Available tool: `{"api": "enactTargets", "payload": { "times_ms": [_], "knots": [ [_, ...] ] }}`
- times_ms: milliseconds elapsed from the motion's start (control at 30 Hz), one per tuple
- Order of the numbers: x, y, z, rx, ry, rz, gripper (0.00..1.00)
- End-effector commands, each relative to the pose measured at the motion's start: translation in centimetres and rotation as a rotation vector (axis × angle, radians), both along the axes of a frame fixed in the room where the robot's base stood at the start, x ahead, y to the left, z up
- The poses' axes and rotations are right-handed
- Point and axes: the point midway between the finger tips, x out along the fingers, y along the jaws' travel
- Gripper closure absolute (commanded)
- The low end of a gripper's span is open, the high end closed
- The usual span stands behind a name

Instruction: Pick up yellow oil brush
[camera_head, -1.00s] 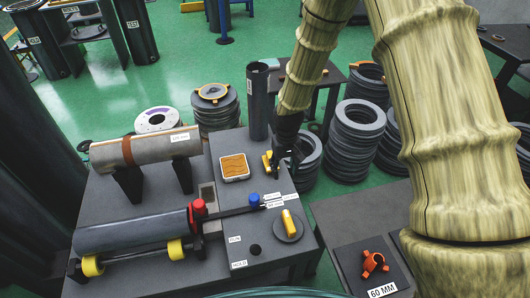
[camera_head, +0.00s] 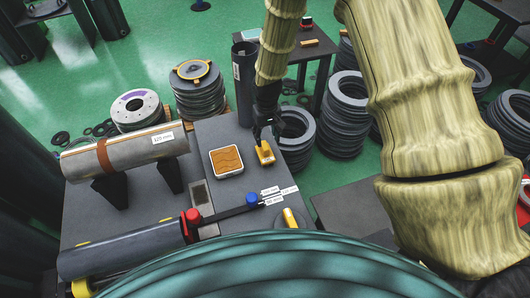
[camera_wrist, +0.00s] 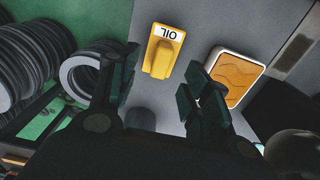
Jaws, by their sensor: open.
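The yellow oil brush (camera_head: 265,153) lies on the grey table at its right edge, beside the tray. In the wrist view the brush (camera_wrist: 162,55) shows a yellow block with a raised handle and a white label reading OIL. My gripper (camera_head: 266,128) is above the brush in the head view, pointing down. In the wrist view my gripper (camera_wrist: 158,88) is open, its dark fingers on either side of the brush's line and nearer the camera. Nothing is between the fingers. A gap to the brush seems to remain, though its height is hard to judge.
A white-rimmed tray with orange-brown content (camera_head: 227,161) sits left of the brush. A dark upright tube (camera_head: 244,84) stands behind the table. Stacked grey rings (camera_head: 345,115) stand on the floor to the right. A blue-knobbed rod (camera_head: 252,198) lies in front.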

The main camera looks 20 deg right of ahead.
Motion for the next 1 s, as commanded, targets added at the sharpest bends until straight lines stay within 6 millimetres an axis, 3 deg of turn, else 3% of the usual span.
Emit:
{"api": "enactTargets", "payload": {
  "times_ms": [367, 700, 1000],
  "knots": [
    [0.1, 0.0, -2.5, 0.0, 0.008, -0.002, 0.52],
    [0.1, 0.4, -6.0, 0.0, 0.006, -0.002, 0.52],
    [0.1, 0.4, -6.6, 0.0, 0.005, -0.002, 0.52]
  ]
}}
